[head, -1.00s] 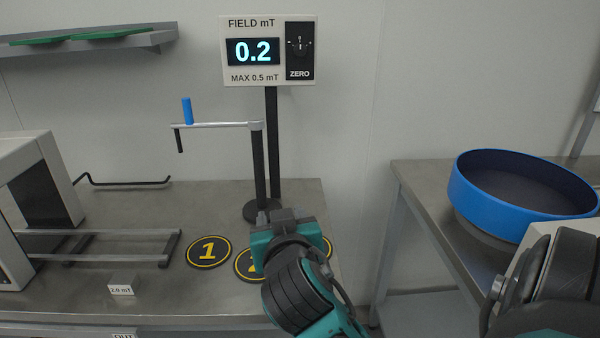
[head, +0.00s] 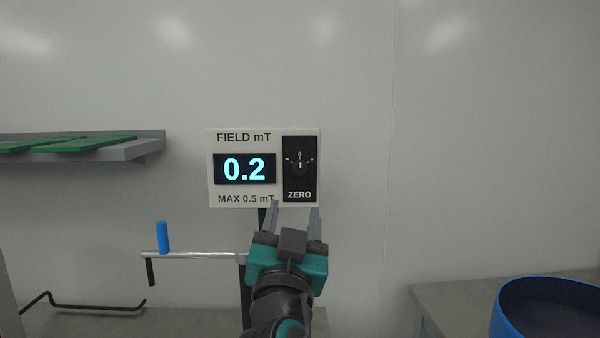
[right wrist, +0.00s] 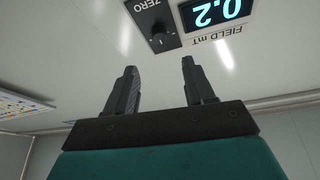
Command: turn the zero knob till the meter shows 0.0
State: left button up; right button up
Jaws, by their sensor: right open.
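The field meter (head: 214,190) is a white panel on a dark post, and its display (head: 244,169) reads 0.2. The black zero knob (head: 300,163) sits on the panel's right side, above the word ZERO. In the right wrist view the knob (right wrist: 162,40) shows upside down, beyond the fingertips. My right gripper (head: 294,208) is open and empty, just below the knob in the head view. Its two fingers also show apart in the right wrist view (right wrist: 160,65), and they do not touch the knob. My left gripper is not in view.
A metal arm (head: 195,254) with a blue peg (head: 162,237) reaches left from the post, below the meter. A grey shelf with green boards (head: 95,145) is on the wall at left. A blue round bin (head: 548,312) stands at lower right. The wall around the meter is clear.

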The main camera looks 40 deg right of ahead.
aim_at(300, 169)
jog(key=p+x, duration=0.3)
jog(key=x, duration=0.7)
jog(key=shift+w+d+r, duration=0.2)
jog(key=shift+d+r, duration=0.05)
jog(key=shift+w+d+r, duration=0.1)
jog(key=shift+w+d, duration=0.15)
jog(key=shift+d, duration=0.05)
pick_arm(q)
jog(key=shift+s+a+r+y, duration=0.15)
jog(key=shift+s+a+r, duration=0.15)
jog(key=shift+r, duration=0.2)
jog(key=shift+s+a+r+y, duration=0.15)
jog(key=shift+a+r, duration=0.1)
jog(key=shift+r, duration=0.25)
